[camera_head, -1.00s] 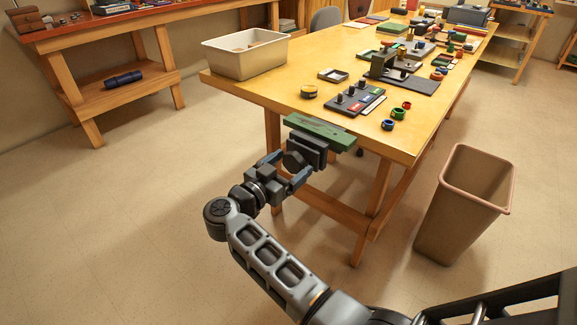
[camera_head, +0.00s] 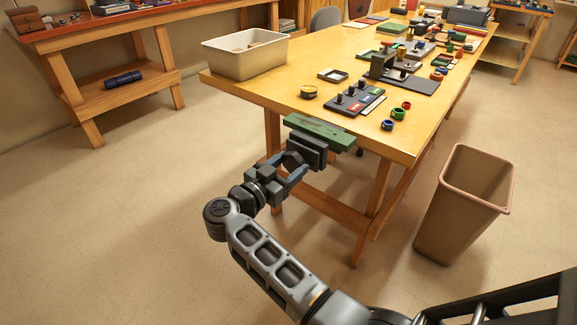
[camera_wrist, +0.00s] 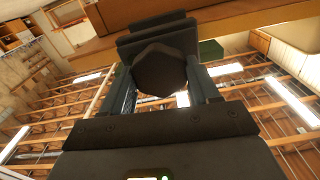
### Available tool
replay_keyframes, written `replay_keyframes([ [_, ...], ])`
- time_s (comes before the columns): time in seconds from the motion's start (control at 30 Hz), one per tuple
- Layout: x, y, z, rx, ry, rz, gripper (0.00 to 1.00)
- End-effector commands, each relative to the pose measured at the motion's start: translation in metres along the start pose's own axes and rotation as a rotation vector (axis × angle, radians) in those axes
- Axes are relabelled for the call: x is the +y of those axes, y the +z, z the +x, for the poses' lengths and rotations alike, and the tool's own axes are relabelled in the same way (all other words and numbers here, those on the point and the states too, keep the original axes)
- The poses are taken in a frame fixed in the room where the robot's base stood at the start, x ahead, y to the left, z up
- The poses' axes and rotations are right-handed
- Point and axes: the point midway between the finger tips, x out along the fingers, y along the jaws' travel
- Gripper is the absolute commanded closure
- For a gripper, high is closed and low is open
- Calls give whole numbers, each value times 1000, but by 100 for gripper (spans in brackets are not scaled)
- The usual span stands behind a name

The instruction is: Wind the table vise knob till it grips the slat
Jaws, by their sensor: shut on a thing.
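The table vise (camera_head: 312,152) is dark and sits at the near edge of the yellow table. A long green piece, which looks like the slat (camera_head: 322,133), lies between the table edge and the vise's dark front plate. I cannot tell whether the plate touches it. The dark, many-sided knob (camera_wrist: 160,70) faces my wrist camera. My gripper (camera_head: 293,167) is shut on the knob, one finger on each side; the fingers also show in the wrist view (camera_wrist: 164,88). In the head view the fingers partly hide the knob.
The yellow table (camera_head: 290,88) carries a cream bin (camera_head: 245,58), a dark block with pegs (camera_head: 352,101) and several small coloured rings. A brown waste bin (camera_head: 465,205) stands on the floor to the right. The floor left of my arm is clear.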

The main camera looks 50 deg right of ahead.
Motion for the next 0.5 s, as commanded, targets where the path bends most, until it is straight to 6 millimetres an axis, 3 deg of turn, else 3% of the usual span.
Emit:
replay_keyframes([
  [0.5, 0, 1, -1, -1, -1, 372, 70],
])
